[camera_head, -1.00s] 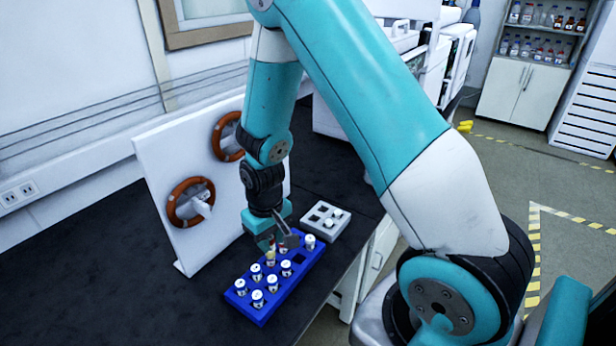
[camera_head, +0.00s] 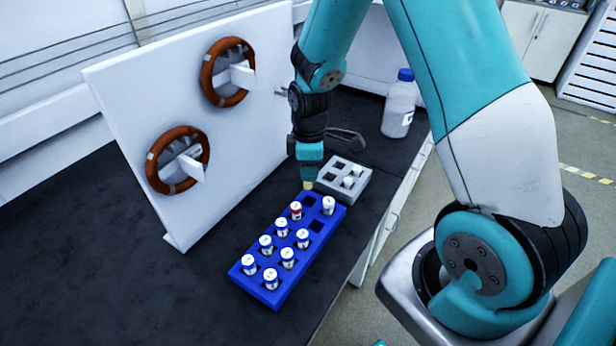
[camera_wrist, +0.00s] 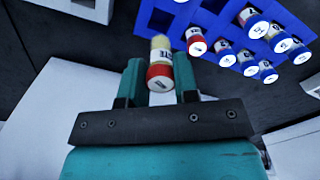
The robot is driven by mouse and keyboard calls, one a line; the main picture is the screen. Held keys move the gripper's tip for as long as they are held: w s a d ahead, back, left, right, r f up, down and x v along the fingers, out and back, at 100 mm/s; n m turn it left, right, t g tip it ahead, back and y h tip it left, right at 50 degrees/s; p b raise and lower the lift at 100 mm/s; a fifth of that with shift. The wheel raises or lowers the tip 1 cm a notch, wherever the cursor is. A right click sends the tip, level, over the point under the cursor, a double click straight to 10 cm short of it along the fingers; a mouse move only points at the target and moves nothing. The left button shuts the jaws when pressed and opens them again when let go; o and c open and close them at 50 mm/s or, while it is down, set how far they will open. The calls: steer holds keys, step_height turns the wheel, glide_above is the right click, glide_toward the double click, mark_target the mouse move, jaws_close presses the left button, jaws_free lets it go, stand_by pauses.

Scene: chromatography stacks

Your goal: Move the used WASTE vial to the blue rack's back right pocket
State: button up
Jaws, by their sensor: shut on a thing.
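The held vial (camera_wrist: 160,58) has a yellow and white body and a red band. Its label is only partly readable. My gripper (camera_wrist: 159,80) is shut on it, one finger on each side. In the head view, my gripper (camera_head: 308,182) hangs by the far end of the blue rack (camera_head: 312,259), with a yellow bit of the vial showing under it. The rack holds several white-capped vials and a red-capped vial (camera_head: 296,209). Empty pockets show at its far end and on its right side. The wrist view also shows the rack (camera_wrist: 147,12) just beyond the vial.
A grey rack (camera_head: 357,196) with two vials and empty pockets stands behind and right of the blue rack. A white panel (camera_head: 130,100) with two orange rings stands at left. A blue-capped bottle (camera_head: 398,108) stands at the back. Dark bench is clear at left.

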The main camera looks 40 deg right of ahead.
mark_target(310, 190)
steer(key=shift+f+b, duration=1.75)
steer(key=shift+f, duration=0.3)
steer(key=shift+s+d+r+p, duration=0.1)
steer(key=shift+p, duration=0.25)
steer(key=shift+f, duration=0.2)
steer(key=shift+f+b, duration=0.8)
steer(key=shift+f, duration=0.25)
steer(key=shift+f, duration=0.15)
steer(key=shift+f, duration=0.3)
